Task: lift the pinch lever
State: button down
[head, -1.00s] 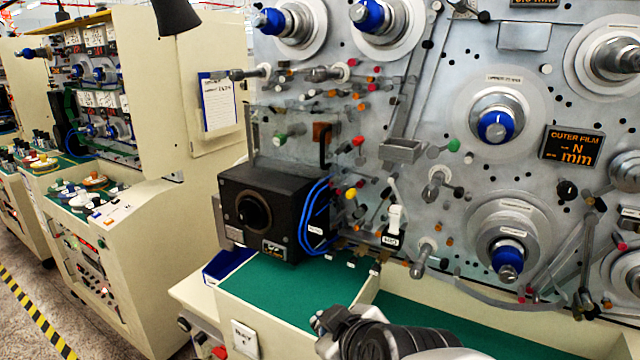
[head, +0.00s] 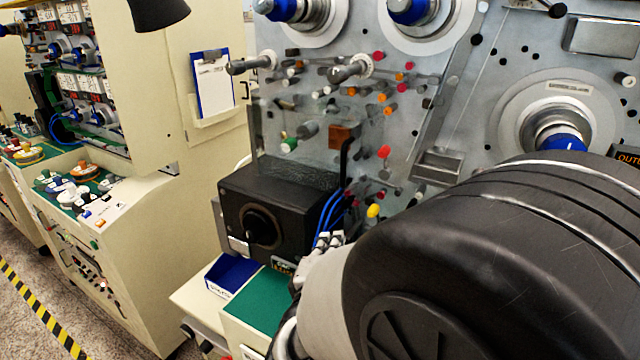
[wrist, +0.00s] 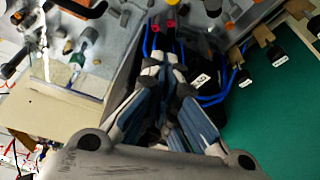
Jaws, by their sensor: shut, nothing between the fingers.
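My gripper (head: 328,240) is by the right side of the black box, close to the blue cables. The wrist view shows its fingers (wrist: 165,62) closed together with nothing between them. They point at the dark gap where two red tips and the blue cables show. I cannot tell whether the fingertips touch anything. I cannot pick out the pinch lever in either current view. My arm covers the part of the panel where a white labelled lever stood in the earlier head view.
The black box (head: 262,215) with a round knob stands left of my gripper, and blue cables (head: 328,212) run beside it. A blue bin (head: 232,272) sits below. Pegs crowd the panel above. Green mat (wrist: 255,130) lies at right in the wrist view, with black labelled tabs (wrist: 278,57).

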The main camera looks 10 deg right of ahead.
jog(key=shift+s, duration=0.1)
jog(key=w+d+b, duration=0.3)
jog(key=w+d, duration=0.3)
jog(key=w, duration=0.1)
jog(key=shift+w, duration=0.25)
jog(key=shift+d+r, duration=0.1)
jog(key=shift+r, duration=0.05)
dwell(0.4)
jog(key=s+a+r+m, duration=0.1)
jog(key=s, duration=0.7)
jog(key=shift+a+r, duration=0.15)
jog(key=shift+r, duration=0.05)
dwell(0.4)
